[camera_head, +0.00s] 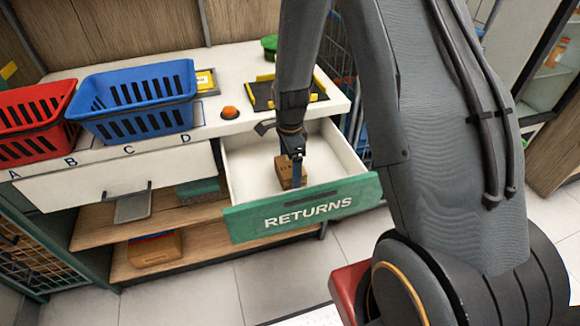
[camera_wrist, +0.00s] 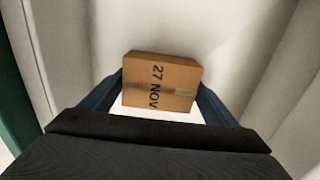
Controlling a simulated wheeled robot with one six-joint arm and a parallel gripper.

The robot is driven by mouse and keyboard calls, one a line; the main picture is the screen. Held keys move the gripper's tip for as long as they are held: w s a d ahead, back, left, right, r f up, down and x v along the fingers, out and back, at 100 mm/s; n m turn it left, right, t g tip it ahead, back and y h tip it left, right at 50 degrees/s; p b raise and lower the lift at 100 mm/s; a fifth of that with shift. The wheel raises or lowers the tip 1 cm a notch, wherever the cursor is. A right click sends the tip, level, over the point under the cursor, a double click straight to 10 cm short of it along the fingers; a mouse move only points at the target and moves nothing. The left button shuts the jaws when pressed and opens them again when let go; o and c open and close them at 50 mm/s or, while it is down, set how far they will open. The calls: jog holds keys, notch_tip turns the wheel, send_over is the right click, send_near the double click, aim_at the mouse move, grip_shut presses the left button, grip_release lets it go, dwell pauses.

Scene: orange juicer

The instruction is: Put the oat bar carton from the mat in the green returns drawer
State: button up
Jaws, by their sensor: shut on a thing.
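The oat bar carton (camera_head: 285,172) is a small brown box inside the open green-fronted returns drawer (camera_head: 300,208). My gripper (camera_head: 292,175) reaches down into the drawer from above and is shut on the carton. In the wrist view the carton (camera_wrist: 160,82) sits between the two blue fingers and shows "27 NOV" and a tape strip. The white drawer walls and floor surround it there. I cannot tell whether the carton touches the drawer floor. The mat (camera_head: 262,93), black with yellow corners, lies on the counter behind the drawer, with no carton seen on it.
A blue basket (camera_head: 135,98) and a red basket (camera_head: 32,115) stand on the counter at the left. A closed white drawer (camera_head: 120,178) is left of the returns drawer. Most of the returns drawer is empty.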

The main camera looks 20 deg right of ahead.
aim_at(290, 165)
jog(key=shift+f, duration=0.1)
jog(key=o, duration=1.2)
notch_tip(290, 165, up, 12)
jog(key=b, duration=0.2)
jog(key=s+r+n, duration=0.1)
jog(key=s+n, duration=0.4)
jog(key=s+r+n, duration=0.1)
jog(key=s+n, duration=0.5)
jog(key=s+r+n, duration=0.1)
jog(key=s+n, duration=0.4)
jog(key=shift+s+r+n+t, duration=0.2)
jog(key=shift+r+n+t, duration=0.1)
jog(key=shift+n, duration=0.1)
jog(key=shift+s+a+n, duration=0.1)
jog(key=shift+s+n, duration=0.5)
